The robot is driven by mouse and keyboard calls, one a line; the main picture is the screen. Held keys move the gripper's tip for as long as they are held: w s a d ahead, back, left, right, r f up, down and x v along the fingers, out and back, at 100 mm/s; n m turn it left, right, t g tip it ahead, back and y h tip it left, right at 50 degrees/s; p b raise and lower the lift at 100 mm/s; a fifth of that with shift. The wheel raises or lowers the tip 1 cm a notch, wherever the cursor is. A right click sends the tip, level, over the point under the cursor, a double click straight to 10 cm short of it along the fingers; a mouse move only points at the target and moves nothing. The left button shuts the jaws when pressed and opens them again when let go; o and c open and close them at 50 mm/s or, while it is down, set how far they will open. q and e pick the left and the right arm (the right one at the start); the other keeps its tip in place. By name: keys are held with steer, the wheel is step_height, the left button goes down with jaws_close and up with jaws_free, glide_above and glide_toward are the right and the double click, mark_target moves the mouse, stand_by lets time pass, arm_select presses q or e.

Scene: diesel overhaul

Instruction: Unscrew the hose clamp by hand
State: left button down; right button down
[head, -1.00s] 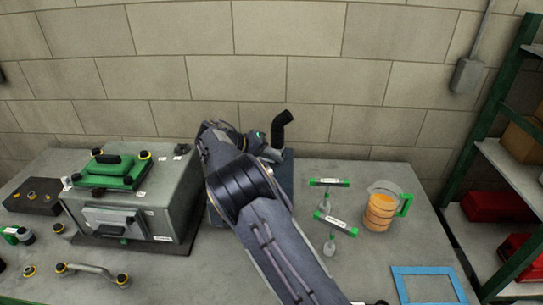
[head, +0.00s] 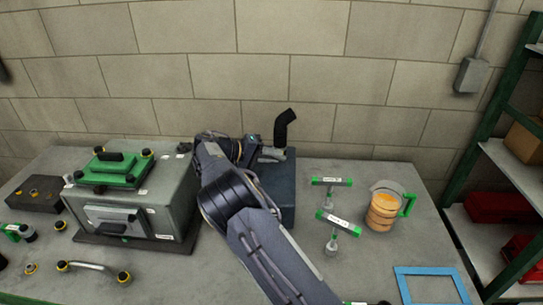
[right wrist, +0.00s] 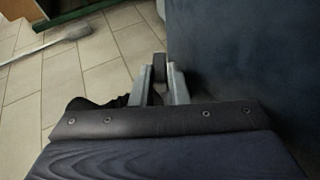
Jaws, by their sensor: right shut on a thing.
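A black bent hose (head: 284,128) stands up at the back of the bench, over a dark blue block (head: 284,185). My right gripper (head: 274,154) is at the hose's lower end, beside the top of the block. In the right wrist view its two grey fingers (right wrist: 159,72) are shut on a small dark part (right wrist: 159,68), which looks like the hose clamp's handle. The clamp's band cannot be made out, and my right arm hides part of the block. My left gripper is not in view.
A grey box with a green top (head: 133,202) stands left of my arm. Two green-ended T-handled tools (head: 332,181) and a jug of orange liquid (head: 383,209) stand to the right. A blue frame (head: 431,270) lies at the front right. The wall is close behind.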

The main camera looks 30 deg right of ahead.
steer(key=c, duration=1.7)
jaws_free()
steer(key=shift+d+f, duration=0.1)
steer(key=shift+d, duration=0.05)
steer(key=b+v, duration=0.2)
steer(key=v, duration=0.5)
steer(key=shift+w+f, duration=0.1)
steer(key=shift+a+r, duration=0.2)
steer(key=shift+a, duration=0.15)
